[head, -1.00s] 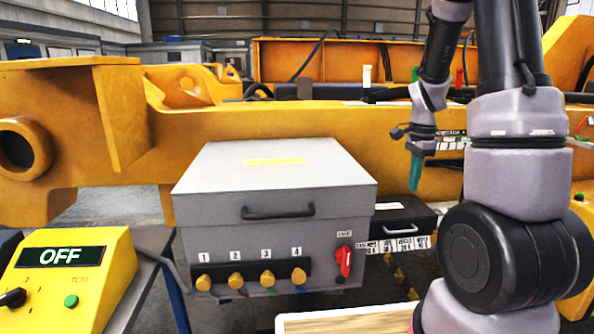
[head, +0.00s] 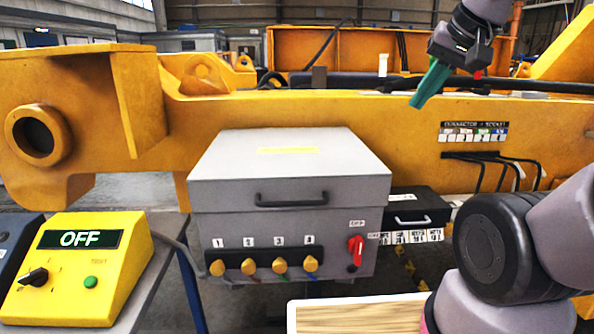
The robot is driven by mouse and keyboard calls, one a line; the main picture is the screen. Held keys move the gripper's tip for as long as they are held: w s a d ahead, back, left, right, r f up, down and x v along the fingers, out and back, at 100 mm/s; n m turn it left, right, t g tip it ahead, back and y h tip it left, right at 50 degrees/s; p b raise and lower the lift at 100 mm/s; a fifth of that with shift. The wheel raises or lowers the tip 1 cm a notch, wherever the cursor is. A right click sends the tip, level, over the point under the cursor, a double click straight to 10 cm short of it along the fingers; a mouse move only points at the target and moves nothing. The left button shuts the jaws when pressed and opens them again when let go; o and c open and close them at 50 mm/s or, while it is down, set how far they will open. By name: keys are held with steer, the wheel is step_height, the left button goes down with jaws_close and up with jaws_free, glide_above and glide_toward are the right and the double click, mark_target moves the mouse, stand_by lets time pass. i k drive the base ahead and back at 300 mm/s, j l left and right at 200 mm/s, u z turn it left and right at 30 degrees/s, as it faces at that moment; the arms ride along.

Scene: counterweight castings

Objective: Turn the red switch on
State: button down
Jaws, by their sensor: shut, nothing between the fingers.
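The red switch (head: 355,249) is on the right of the front face of a grey box (head: 290,190). Small labels sit above it and to its right. Its handle stands roughly upright, tilted a little. My gripper (head: 424,98) is up and to the right of the box, in front of the yellow beam, well apart from the switch. Its teal fingers point down and to the left, shut, with nothing between them.
Several numbered yellow connectors (head: 248,267) sit left of the switch. A yellow test unit (head: 80,262) reading OFF stands at the lower left. A black case (head: 412,207) is right of the box. A wooden-topped tray (head: 358,318) lies below.

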mark_target(355, 246)
steer(key=l+u, duration=0.1)
steer(key=l, duration=0.75)
steer(key=k+l+u, duration=0.1)
steer(key=l, duration=0.75)
steer(key=k+l, duration=0.05)
